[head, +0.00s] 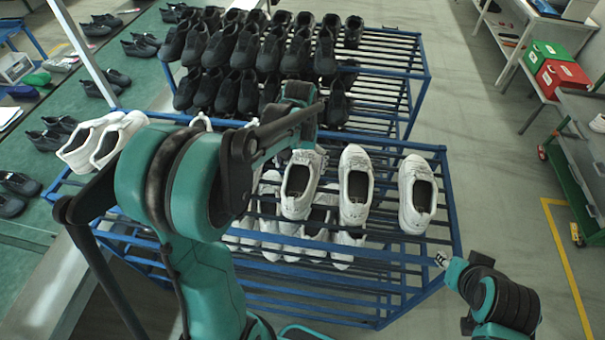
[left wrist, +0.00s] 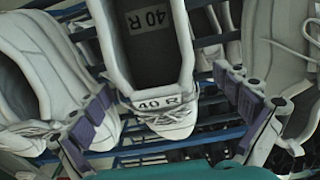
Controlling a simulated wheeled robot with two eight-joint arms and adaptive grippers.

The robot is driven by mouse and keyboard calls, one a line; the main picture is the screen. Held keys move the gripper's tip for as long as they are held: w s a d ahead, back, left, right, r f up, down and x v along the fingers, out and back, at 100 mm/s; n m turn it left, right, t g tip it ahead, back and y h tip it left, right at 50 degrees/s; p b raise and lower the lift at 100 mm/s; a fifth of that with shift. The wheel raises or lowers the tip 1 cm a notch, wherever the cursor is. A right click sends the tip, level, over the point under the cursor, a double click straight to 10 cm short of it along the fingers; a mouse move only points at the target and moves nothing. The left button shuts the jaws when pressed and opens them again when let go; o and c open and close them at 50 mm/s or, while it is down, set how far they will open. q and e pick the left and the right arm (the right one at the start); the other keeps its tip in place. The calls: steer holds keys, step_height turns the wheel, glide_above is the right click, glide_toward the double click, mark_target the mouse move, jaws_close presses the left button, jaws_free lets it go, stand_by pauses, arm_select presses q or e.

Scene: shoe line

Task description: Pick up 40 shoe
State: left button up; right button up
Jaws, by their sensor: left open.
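In the left wrist view a white shoe (left wrist: 150,50) marked "40 R" on its insole and heel fills the centre. My left gripper (left wrist: 168,110) is open, its purple-padded fingers to either side of the heel; I cannot tell if they touch it. In the head view my left gripper (head: 303,138) is over the white shoes on the blue rack (head: 445,215), partly hidden by my arm. A white shoe (head: 298,190) lies just below it there; its label is unreadable. My right gripper (head: 442,262) is at the rack's right front corner, too small to read.
Other white shoes (head: 356,190) (head: 418,190) stand close by to the right. Black shoes (head: 240,50) fill the rack behind. A green table (head: 60,95) with black shoes is at left. Green and red boxes (head: 560,80) are at far right. Floor right of the rack is clear.

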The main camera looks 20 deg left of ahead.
mark_target(302, 179)
arm_select(q)
steer(key=f, duration=0.5)
steer(key=shift+w+d+p, duration=0.15)
steer(key=shift+w+p, duration=0.2)
steer(key=shift+p, duration=0.05)
steer(key=shift+s+f, duration=0.1)
steer(key=shift+f, duration=0.2)
steer(key=c, duration=1.4)
